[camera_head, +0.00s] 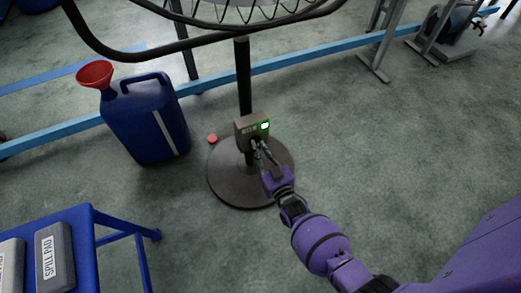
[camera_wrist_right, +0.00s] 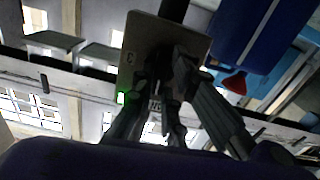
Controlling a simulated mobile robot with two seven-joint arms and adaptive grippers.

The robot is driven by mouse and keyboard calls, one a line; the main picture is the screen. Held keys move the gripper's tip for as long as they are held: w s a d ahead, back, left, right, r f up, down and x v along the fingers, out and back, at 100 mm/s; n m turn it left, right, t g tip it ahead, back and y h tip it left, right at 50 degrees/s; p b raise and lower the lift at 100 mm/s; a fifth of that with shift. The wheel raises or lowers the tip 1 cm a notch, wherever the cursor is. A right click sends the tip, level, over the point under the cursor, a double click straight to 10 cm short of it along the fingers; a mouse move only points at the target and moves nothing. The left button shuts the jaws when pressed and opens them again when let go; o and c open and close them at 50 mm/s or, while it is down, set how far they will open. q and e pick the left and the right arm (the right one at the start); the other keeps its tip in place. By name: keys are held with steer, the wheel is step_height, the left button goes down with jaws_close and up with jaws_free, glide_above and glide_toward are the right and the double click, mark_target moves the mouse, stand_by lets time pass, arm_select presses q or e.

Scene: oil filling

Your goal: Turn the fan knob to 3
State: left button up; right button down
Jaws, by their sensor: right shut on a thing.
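The fan's control box (camera_head: 243,127) sits on the fan's dark pole above its round base (camera_head: 228,184). A small green light (camera_head: 265,125) glows at the box's right side. My right gripper (camera_head: 257,146) reaches the front of the box. In the right wrist view the box (camera_wrist_right: 140,40) fills the upper middle, and my gripper (camera_wrist_right: 170,85) is shut at its face. The fingers hide most of the knob, so its setting cannot be read. My left gripper is not in view.
A blue jug (camera_head: 145,125) with a red funnel (camera_head: 95,74) stands left of the fan. A blue table (camera_head: 88,240) with spill pads is at lower left.

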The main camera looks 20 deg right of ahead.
steer(key=m, duration=0.4)
steer(key=shift+m, duration=0.4)
steer(key=m+b, duration=0.1)
steer(key=m, duration=0.3)
steer(key=shift+f, duration=0.1)
steer(key=m+b, duration=0.1)
steer(key=m, duration=0.5)
steer(key=shift+m+b, duration=0.8)
steer(key=shift+m, duration=1.2)
steer(key=c, duration=1.8)
jaws_free()
steer(key=shift+o, duration=0.2)
